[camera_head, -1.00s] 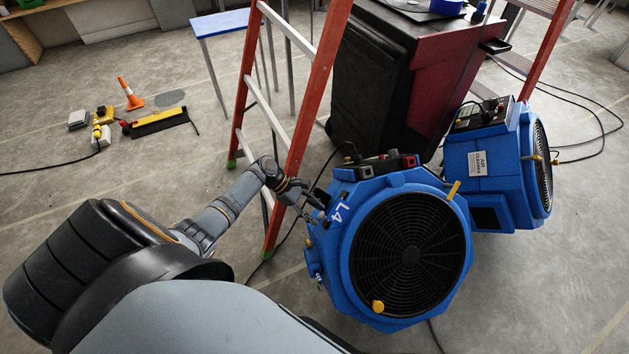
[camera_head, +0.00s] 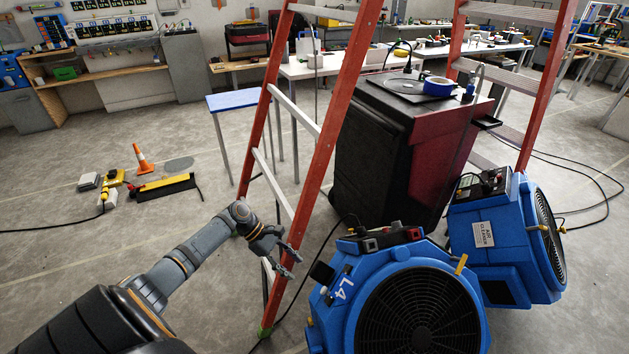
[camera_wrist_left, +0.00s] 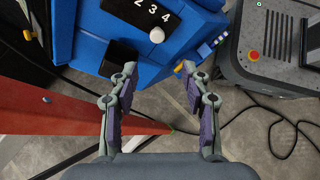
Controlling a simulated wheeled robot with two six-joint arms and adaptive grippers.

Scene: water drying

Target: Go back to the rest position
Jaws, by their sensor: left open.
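My left gripper (camera_head: 289,262) is open and empty in the head view, in front of the orange ladder's near leg and left of the near blue fan. Its two spread fingers (camera_wrist_left: 152,92) show in the left wrist view, with nothing between them. The near blue fan (camera_head: 343,310), marked L4, stands on the floor at the lower middle. In the left wrist view the blue fan (camera_wrist_left: 90,50) lies beyond the fingers, with a white knob on its panel. My right gripper is in neither view.
The orange ladder (camera_head: 330,120) stands close by my left arm. A black and red cabinet (camera_head: 385,150) is behind the fans, and a second blue fan (camera_head: 495,240) is at right. A traffic cone (camera_head: 143,160) stands on the left floor. Cables cross the floor.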

